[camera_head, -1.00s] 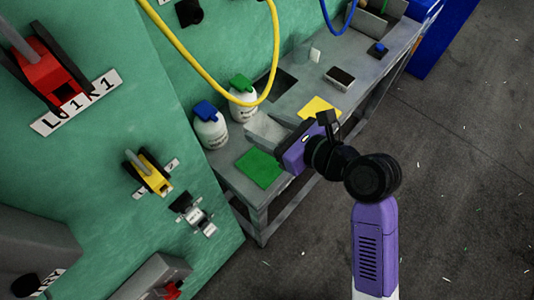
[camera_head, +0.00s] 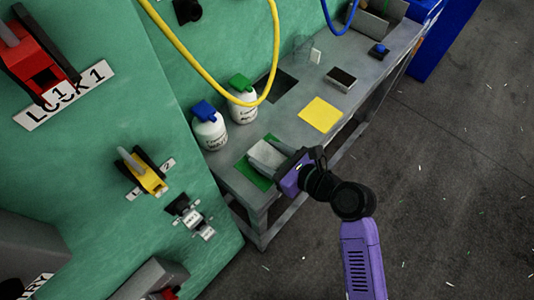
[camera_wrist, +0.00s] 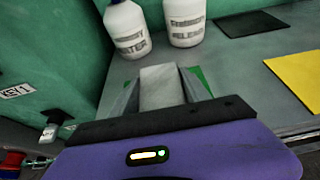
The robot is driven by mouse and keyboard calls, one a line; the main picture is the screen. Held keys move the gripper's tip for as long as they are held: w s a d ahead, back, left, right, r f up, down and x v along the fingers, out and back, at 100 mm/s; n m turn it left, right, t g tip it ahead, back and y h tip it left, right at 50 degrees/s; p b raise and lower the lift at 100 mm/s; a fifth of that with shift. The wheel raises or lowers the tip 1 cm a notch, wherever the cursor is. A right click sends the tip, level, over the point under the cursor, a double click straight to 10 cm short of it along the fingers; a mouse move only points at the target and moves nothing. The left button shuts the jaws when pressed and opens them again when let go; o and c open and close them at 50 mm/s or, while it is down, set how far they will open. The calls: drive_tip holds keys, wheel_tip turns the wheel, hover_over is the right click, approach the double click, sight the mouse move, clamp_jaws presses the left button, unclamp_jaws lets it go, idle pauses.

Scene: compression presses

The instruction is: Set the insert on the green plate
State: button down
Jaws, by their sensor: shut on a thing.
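The insert is a pale grey block (camera_wrist: 161,87), held between the two grey fingers of my gripper (camera_wrist: 163,92) in the wrist view. In the head view my gripper (camera_head: 265,157) reaches in from the right over the green plate (camera_head: 251,174). The plate lies flat on the grey bench, and the fingers and insert hide much of it. A strip of the green plate (camera_wrist: 201,76) shows beside the right finger in the wrist view. I cannot tell whether the insert touches the plate.
Two white bottles, one blue-capped (camera_head: 210,130) and one green-capped (camera_head: 243,105), stand close behind the plate by the green machine wall. A yellow plate (camera_head: 321,115) lies to the right on the bench (camera_head: 297,128). A yellow hose (camera_head: 205,75) hangs above.

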drive_tip(key=c, duration=0.5)
unclamp_jaws()
drive_tip(key=shift+f, duration=0.1)
drive_tip(key=shift+s+d+r, duration=0.1)
drive_tip(key=shift+d+r, duration=0.05)
drive_tip(key=shift+r, duration=0.05)
drive_tip(key=v, duration=1.1)
drive_tip(key=shift+s+d+r, duration=0.15)
drive_tip(key=shift+d+r, duration=0.05)
drive_tip(key=shift+r, duration=0.05)
